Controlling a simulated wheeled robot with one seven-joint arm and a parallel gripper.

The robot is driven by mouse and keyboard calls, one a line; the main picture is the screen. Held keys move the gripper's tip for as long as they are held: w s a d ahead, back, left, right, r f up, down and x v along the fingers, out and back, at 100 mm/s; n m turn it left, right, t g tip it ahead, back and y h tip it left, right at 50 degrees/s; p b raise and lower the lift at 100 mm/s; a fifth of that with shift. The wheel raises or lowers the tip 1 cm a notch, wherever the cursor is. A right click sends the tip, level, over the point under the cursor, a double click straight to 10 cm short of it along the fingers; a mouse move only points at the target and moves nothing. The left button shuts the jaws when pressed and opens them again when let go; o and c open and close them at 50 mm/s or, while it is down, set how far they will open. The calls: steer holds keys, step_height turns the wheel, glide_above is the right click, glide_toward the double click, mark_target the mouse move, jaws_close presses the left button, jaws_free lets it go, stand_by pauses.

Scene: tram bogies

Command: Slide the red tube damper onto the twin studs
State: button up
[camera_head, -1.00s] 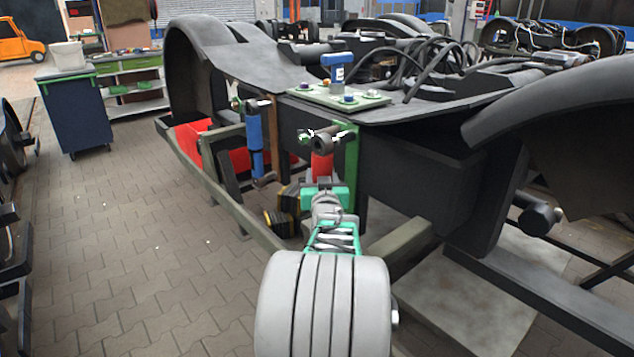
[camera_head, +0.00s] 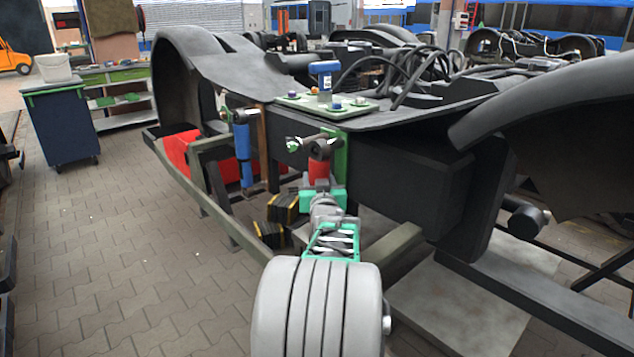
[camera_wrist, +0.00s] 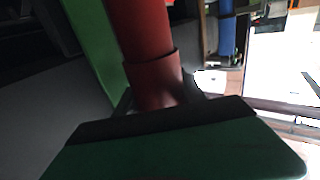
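The red tube damper (camera_head: 319,171) stands roughly upright in front of the green bracket (camera_head: 341,158) on the bogie frame. It also fills the upper middle of the wrist view (camera_wrist: 142,35). My gripper (camera_head: 322,192) is at its lower part and appears shut on it; the fingertips are largely hidden. The damper's dark upper eye (camera_head: 320,149) is close to the bracket's top. A shiny stud end (camera_head: 292,145) shows just left of that eye. I cannot tell whether the eye is around a stud. The lower stud is not clearly visible.
A blue damper (camera_head: 243,152) hangs on a brown bracket to the left. Yellow-black blocks (camera_head: 283,208) lie low beside my arm. An olive rail (camera_head: 235,232) runs along the left. A plate with a blue-capped part (camera_head: 324,75) is above. Paved floor at left is clear.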

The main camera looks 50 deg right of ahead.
steer(key=o, duration=0.4)
steer(key=shift+o, duration=0.3)
steer(key=shift+f, duration=0.45)
steer(key=v, duration=0.8)
steer(key=shift+r, duration=0.45)
